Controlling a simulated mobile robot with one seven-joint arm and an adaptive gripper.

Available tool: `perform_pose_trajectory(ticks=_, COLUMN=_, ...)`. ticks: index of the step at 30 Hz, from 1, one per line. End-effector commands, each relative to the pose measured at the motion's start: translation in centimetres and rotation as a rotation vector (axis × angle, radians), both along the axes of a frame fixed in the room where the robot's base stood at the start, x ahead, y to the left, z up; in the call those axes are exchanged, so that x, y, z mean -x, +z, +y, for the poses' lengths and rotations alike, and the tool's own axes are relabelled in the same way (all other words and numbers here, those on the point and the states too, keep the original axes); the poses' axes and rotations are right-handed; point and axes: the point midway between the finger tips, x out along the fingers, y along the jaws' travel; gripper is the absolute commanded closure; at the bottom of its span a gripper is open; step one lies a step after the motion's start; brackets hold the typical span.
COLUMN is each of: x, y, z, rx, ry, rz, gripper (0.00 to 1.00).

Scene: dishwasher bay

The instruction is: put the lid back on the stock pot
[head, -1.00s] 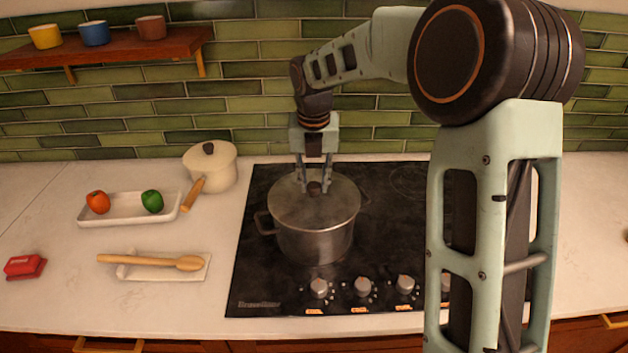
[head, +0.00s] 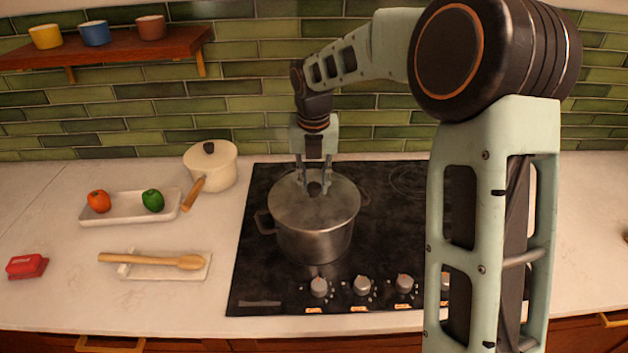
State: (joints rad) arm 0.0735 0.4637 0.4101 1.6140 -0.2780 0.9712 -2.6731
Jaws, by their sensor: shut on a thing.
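The steel stock pot (head: 313,240) stands upright on the black cooktop. Its steel lid (head: 335,210) lies over the pot's mouth, looking level and resting on the rim. My gripper (head: 314,188) points straight down over the lid. It is shut on the lid's dark knob, one finger on each side. The far part of the rim is partly hidden by my gripper and the lid, so I cannot tell whether the lid is fully seated there.
The cooktop (head: 395,235) has knobs along its front. Left of it are a cream saucepan (head: 212,172), a white tray (head: 120,217) with two vegetables, a wooden spoon (head: 150,261) on a rest, and a red block-like item (head: 26,266). A shelf (head: 110,52) with cups hangs behind.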

Motion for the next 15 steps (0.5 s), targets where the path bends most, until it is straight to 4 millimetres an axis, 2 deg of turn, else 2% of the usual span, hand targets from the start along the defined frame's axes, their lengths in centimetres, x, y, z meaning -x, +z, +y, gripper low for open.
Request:
perform_pose_trajectory(ticks=9, x=-0.03, y=0.06, z=0.02, rx=0.0, ry=0.0, rz=-0.001, gripper=1.0)
perform_pose_trajectory(ticks=10, x=-0.03, y=0.07, z=0.02, rx=0.0, ry=0.0, rz=-0.001, gripper=0.74)
perform_pose_trajectory(ticks=15, x=-0.02, y=0.05, z=0.01, rx=0.0, ry=0.0, rz=-0.001, gripper=0.55)
